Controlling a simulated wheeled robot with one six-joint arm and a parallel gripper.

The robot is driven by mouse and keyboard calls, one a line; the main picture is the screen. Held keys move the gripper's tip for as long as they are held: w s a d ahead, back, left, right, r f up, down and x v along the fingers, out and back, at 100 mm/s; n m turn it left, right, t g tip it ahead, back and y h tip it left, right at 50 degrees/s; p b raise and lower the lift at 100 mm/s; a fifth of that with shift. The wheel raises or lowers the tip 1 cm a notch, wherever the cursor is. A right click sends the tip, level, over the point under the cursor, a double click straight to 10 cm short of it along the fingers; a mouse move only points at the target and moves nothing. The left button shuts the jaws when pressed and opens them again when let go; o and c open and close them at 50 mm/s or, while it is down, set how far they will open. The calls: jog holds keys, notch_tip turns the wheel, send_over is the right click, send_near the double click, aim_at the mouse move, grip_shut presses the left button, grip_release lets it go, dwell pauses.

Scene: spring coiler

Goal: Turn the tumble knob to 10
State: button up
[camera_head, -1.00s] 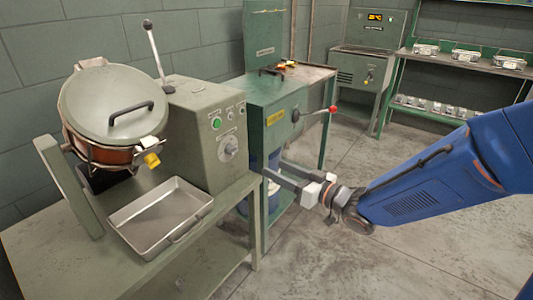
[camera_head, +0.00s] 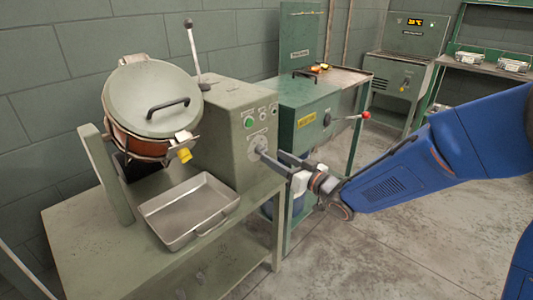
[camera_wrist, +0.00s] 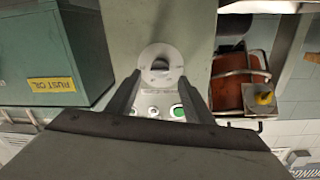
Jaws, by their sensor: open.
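The tumble knob (camera_wrist: 160,67) sits on a round pale dial plate (camera_wrist: 162,51) on the front of the grey-green control box (camera_head: 232,120). In the wrist view it lies between the tips of my gripper (camera_wrist: 159,78), whose two dark fingers are apart on either side. In the head view my gripper (camera_head: 263,153) reaches in from the right with its fingertips at the dial (camera_head: 258,141), partly covering it. I cannot tell whether the fingers touch the knob. The dial's numbers and the pointer's setting are too small to read.
A green button (camera_wrist: 178,111) and other small controls sit beside the dial. The lidded drum (camera_head: 150,100) and a metal tray (camera_head: 188,208) are to the left. The green rust oil cabinet (camera_head: 308,120), with a red-knobbed lever (camera_head: 366,115), stands close behind my gripper.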

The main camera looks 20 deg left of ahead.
aim_at(265, 152)
jog(key=shift+x, duration=2.45)
jog(key=shift+c, duration=0.5)
jog(key=c, duration=0.9)
